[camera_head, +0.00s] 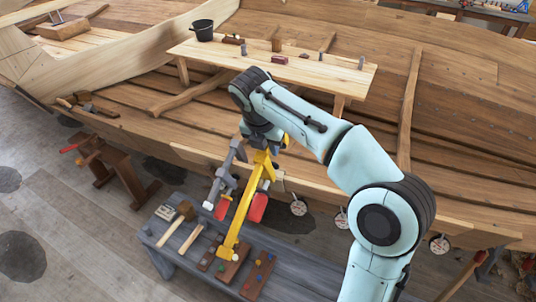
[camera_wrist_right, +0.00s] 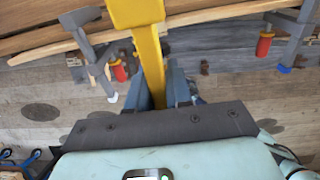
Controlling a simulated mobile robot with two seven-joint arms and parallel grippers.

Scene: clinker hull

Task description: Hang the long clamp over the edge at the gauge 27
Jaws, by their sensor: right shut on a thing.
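The long clamp (camera_head: 246,205) is yellow, with a long bar that slants down toward the grey bench. My right gripper (camera_head: 264,142) is shut on it near its upper end, above the hull's near edge (camera_head: 310,184). In the right wrist view the yellow bar (camera_wrist_right: 150,62) rises between the fingers (camera_wrist_right: 158,95). My left gripper is out of view.
A grey clamp (camera_head: 224,178) with a red handle is at the edge, left of the yellow one. The wrist view shows another grey clamp (camera_wrist_right: 290,42) at right. A plank table (camera_head: 340,75) stands inside the hull.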

